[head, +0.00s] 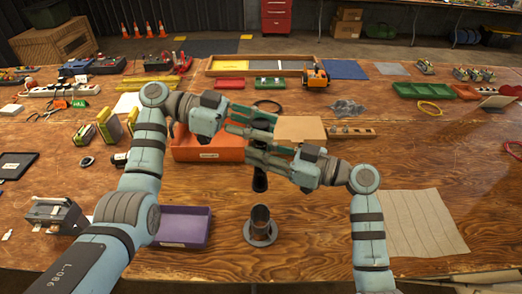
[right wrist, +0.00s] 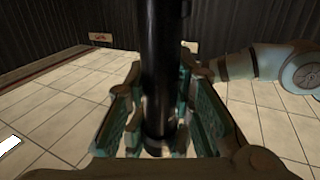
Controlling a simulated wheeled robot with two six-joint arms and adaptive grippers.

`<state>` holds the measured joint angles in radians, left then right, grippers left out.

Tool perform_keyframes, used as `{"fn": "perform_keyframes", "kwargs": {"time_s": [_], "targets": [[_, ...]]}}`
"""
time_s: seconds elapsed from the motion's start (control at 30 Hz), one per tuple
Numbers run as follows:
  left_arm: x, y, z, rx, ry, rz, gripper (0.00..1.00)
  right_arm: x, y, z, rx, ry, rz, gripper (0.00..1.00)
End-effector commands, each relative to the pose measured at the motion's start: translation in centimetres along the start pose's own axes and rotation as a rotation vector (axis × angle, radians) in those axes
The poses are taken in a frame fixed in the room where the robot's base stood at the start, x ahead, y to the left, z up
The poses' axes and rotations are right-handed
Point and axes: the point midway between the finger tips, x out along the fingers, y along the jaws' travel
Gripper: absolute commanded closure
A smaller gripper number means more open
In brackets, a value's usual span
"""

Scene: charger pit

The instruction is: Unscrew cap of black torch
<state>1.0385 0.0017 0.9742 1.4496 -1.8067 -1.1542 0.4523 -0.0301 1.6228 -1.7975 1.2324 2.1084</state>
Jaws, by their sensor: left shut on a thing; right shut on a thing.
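The black torch (head: 260,182) stands roughly upright in the air at the middle of the table in the head view. My left gripper (head: 262,128) is shut on its upper part, which the fingers mostly hide. My right gripper (head: 264,158) is shut on the torch lower down, coming from the right. In the right wrist view the dark torch barrel (right wrist: 163,60) runs upright between the fingers of my right gripper (right wrist: 163,125). I cannot make out the seam of the cap.
A grey metal cup on a round flange (head: 260,222) stands below the torch. A tan block (head: 300,128) is behind the grippers. A beige mat (head: 420,222) lies clear at right.

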Motion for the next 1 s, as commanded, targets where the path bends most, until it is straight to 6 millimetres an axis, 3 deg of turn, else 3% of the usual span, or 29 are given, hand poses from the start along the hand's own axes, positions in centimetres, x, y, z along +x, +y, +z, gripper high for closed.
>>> {"fn": "perform_keyframes", "kwargs": {"time_s": [0.13, 1.0], "targets": [[0.0, 0.1, 0.2, -0.037, 0.002, -0.184, 1.00, 0.0, 0.1, -0.1, -0.001, 0.002, 0.002, 1.00], [-0.4, 0.0, -2.1, -0.036, 0.001, -0.171, 1.00, 0.0, 0.0, -0.1, 0.000, 0.001, 0.001, 1.00]]}}
